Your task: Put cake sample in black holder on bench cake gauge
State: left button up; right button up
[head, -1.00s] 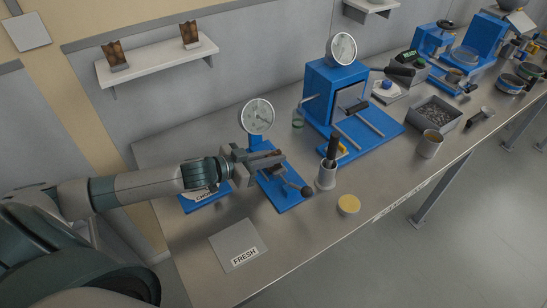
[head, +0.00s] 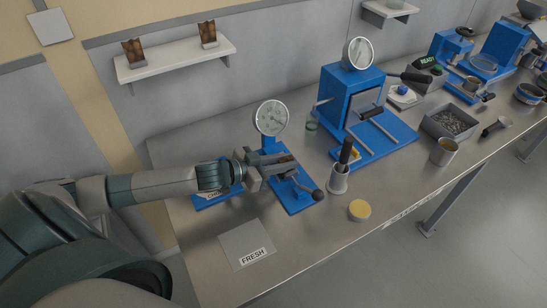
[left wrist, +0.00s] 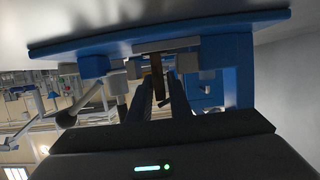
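My left gripper (head: 279,164) is at the bench cake gauge, which has a blue base (head: 299,205) and a round white dial (head: 271,118). A small brown piece, apparently the cake sample (left wrist: 157,70), shows at the fingertips in the left wrist view, under the blue gauge frame (left wrist: 245,70). The fingers stand apart, with a narrow gap beside the piece. Whether it rests fully on the gauge is hidden. A black holder is not clearly visible there. My right gripper is out of view.
Two brown pieces in stands (head: 134,52) (head: 208,34) are on the wall shelf (head: 177,62). A FRESH plate (head: 240,240) lies in front. A cup with a black handle (head: 338,182), a yellow-topped tin (head: 359,210) and a blue press (head: 345,95) stand to the right.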

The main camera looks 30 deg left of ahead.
pick_arm(q)
jog(key=shift+s+a+r+b, duration=0.15)
jog(key=shift+s+a+b, duration=0.2)
jog(key=shift+s, duration=0.25)
jog(key=b+v, duration=0.1)
jog(key=v, duration=0.4)
jog(key=shift+s+a, duration=0.15)
jog(key=shift+s, duration=0.1)
jog(key=shift+b+v, duration=0.6)
jog(key=shift+v, duration=1.95)
